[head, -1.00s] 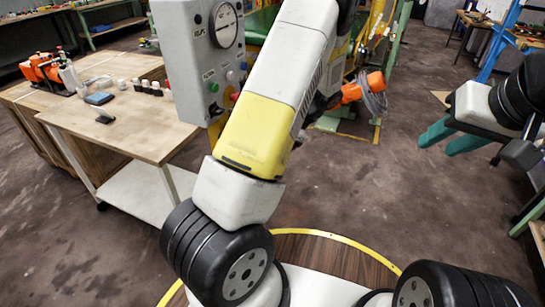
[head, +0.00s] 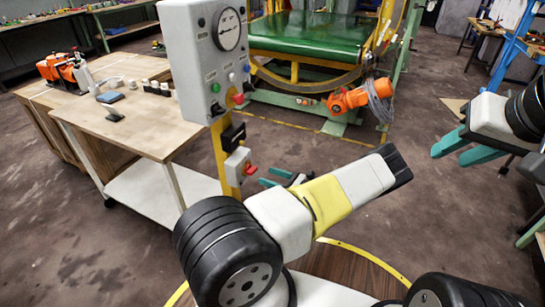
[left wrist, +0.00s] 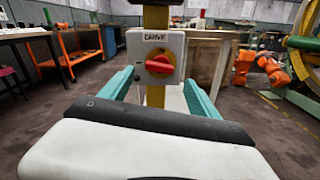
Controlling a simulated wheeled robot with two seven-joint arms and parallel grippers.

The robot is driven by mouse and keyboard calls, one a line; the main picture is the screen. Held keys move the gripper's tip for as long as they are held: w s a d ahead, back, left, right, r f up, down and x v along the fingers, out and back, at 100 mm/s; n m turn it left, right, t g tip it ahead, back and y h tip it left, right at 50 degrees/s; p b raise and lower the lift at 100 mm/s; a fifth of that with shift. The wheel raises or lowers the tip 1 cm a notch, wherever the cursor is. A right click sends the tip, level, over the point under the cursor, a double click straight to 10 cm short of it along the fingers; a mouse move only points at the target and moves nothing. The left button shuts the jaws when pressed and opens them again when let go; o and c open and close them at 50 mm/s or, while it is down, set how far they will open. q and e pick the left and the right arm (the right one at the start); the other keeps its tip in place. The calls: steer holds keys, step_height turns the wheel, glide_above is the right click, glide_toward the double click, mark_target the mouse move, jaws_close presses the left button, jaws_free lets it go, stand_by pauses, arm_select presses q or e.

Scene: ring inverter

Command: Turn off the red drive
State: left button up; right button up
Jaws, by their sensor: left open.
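The drive switch is a small grey box (head: 236,168) on a yellow post, below a larger control panel. Its red rotary knob (head: 250,170) faces right in the head view. In the left wrist view the box reads "DRIVE" and its red knob (left wrist: 159,64) lies roughly crosswise. My left gripper (head: 272,178) is open just in front of the switch, partly hidden by its arm in the head view. In the left wrist view its teal fingers (left wrist: 158,78) stand wide apart, one either side of the box, with nothing between them touching the knob. My right gripper (head: 448,152) is open and empty at the right.
The grey control panel (head: 200,60) above carries a gauge, several buttons and a red knob (head: 238,98). A black box (head: 233,135) sits between it and the drive switch. A wooden workbench (head: 130,130) stands left. A green-bedded machine (head: 310,35) is behind.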

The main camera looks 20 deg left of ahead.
mark_target(255, 171)
arm_select(q)
steer(key=a, duration=0.6)
steer(key=shift+w+a, duration=0.2)
steer(key=c, duration=1.4)
steer(key=shift+n, duration=1.4)
steer(key=shift+o, duration=0.2)
steer(key=o, duration=1.4)
steer(key=shift+c, duration=0.2)
